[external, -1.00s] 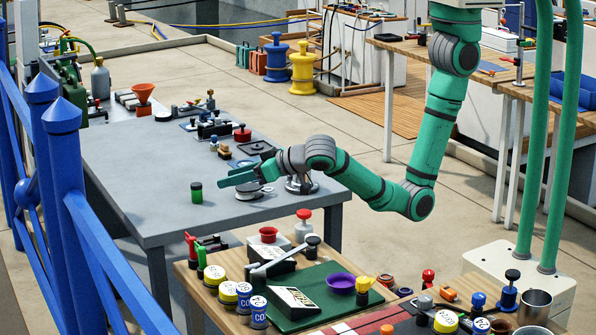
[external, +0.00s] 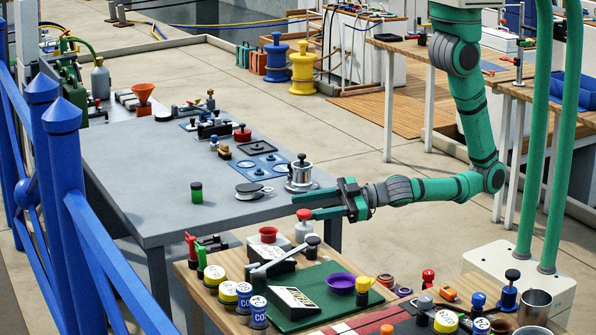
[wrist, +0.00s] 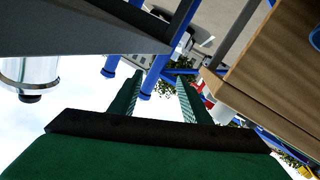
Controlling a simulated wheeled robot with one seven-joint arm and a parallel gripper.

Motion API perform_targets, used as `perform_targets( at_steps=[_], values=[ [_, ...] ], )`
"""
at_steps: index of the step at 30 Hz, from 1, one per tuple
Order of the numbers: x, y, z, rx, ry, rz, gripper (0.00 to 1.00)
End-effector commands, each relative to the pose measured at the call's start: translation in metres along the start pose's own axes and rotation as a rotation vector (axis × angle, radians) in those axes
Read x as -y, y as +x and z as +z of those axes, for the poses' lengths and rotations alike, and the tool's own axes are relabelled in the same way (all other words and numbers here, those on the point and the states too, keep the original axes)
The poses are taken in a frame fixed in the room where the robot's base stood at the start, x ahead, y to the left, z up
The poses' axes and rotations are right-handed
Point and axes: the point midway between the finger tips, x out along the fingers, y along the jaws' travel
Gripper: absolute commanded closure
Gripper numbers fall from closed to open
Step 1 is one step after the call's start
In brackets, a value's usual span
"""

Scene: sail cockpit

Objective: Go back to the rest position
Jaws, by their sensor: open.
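My green arm reaches in from the upper right in the external view. My gripper (external: 312,206) is level, past the right edge of the grey table (external: 120,190) and above the near wooden table, pointing left. Its fingers look apart and empty. In the wrist view my gripper (wrist: 158,98) shows two green fingers with a clear gap and nothing between them. A red-topped white bottle (external: 303,228) stands just below or behind the fingers in the external view; I cannot tell whether they touch.
A silver pot (external: 300,175) and a round grey disc (external: 252,191) sit at the grey table's right edge. A green jar (external: 196,192) stands nearby. The wooden table holds several cans, a purple bowl (external: 341,283) and a green board (external: 300,318). Blue railing (external: 75,220) lines the left.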

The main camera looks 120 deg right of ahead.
Motion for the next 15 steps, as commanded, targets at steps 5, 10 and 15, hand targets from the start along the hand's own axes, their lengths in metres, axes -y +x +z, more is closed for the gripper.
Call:
perform_targets(
  at_steps=[5, 10, 15],
  values=[
    [0.015, -0.061, 0.033, 0.043, 0.024, -0.132, 0.57],
    [0.019, -0.117, 0.05, 0.073, 0.072, -0.228, 0.57],
    [0.013, -0.172, 0.056, 0.093, 0.131, -0.293, 0.57]
  ],
)
